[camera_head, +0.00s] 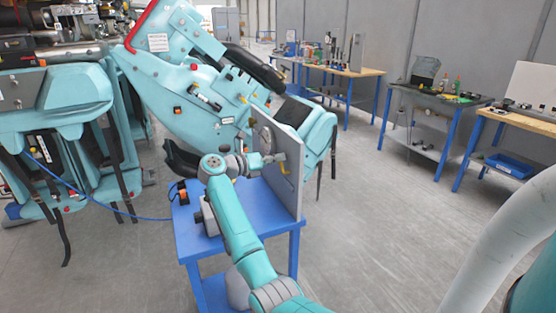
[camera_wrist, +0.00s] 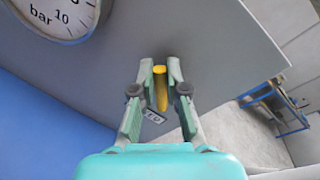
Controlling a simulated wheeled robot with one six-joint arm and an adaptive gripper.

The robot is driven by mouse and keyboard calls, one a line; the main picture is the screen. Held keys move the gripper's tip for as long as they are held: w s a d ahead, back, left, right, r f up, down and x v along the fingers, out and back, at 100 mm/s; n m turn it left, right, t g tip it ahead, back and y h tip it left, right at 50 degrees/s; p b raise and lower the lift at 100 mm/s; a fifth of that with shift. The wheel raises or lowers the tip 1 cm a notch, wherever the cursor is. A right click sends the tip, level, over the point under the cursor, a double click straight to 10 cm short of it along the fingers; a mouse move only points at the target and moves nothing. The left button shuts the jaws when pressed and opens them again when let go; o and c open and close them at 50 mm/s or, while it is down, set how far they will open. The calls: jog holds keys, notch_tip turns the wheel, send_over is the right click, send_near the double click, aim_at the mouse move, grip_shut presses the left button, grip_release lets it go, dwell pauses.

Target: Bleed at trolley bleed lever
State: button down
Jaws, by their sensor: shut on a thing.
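A grey upright panel (camera_head: 287,188) stands on a blue trolley (camera_head: 190,238). The yellow bleed lever (camera_wrist: 160,88) sits on the panel, and a small part of it shows in the head view (camera_head: 283,168). My gripper (camera_wrist: 160,80) is at the panel with its two fingers on either side of the lever, shut on it. In the head view my gripper (camera_head: 272,158) reaches the panel from the left. A round pressure gauge (camera_wrist: 62,12) marked in bar is on the panel, at the upper left of the wrist view. A small label lies below the lever, partly hidden by my fingers.
Teal coaster train cars (camera_head: 190,100) stand behind and left of the trolley. A blue hose (camera_head: 100,205) runs from the trolley to the left. Workbenches with tools (camera_head: 435,95) line the right wall. The floor (camera_head: 380,220) right of the trolley is clear.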

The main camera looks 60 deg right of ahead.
jog(key=shift+w+d+f+n+g+y, duration=0.3)
jog(key=shift+f+n, duration=0.35)
jog(key=shift+n, duration=0.8)
jog(key=shift+w+d+f+n+g+y, duration=0.15)
jog(key=shift+w+f+n+g+y, duration=0.4)
jog(key=shift+n, duration=0.85)
jog(key=shift+w+d+f+n+g+y, duration=0.1)
jog(key=shift+d+f+n+y, duration=0.1)
jog(key=shift+f+n, duration=0.95)
jog(key=shift+r+n, duration=0.25)
jog(key=shift+n, duration=0.25)
jog(key=c, duration=1.2)
grip_release()
jog(key=v, duration=1.2)
jog(key=shift+s+a+f, duration=0.1)
